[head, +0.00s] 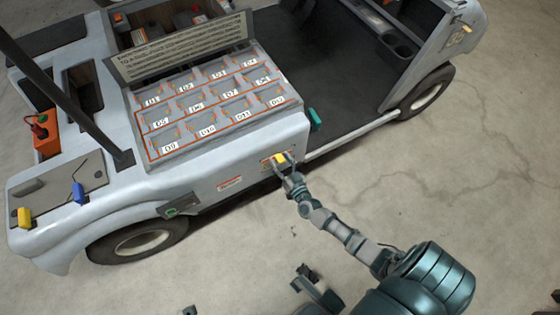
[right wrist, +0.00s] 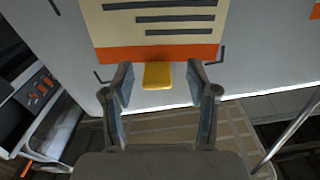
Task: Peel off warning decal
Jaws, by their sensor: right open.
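The warning decal (right wrist: 160,22) is a cream sheet with dark text lines and an orange lower band, on the cart's pale side panel. A yellow pull tab (right wrist: 158,75) hangs from its lower edge. In the head view the tab (head: 281,158) shows near the panel's right end, and most of the decal is too small to read. My right gripper (head: 286,169) is open at the tab. In the right wrist view its fingers (right wrist: 160,88) stand on either side of the tab, with a gap on each side.
The cart (head: 230,185) has a tray of labelled compartments (head: 208,105) above the panel and a printed sign board (head: 180,50) behind it. Another label (head: 229,183) is left of the decal. A green block (head: 314,119) sits at the floor edge.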

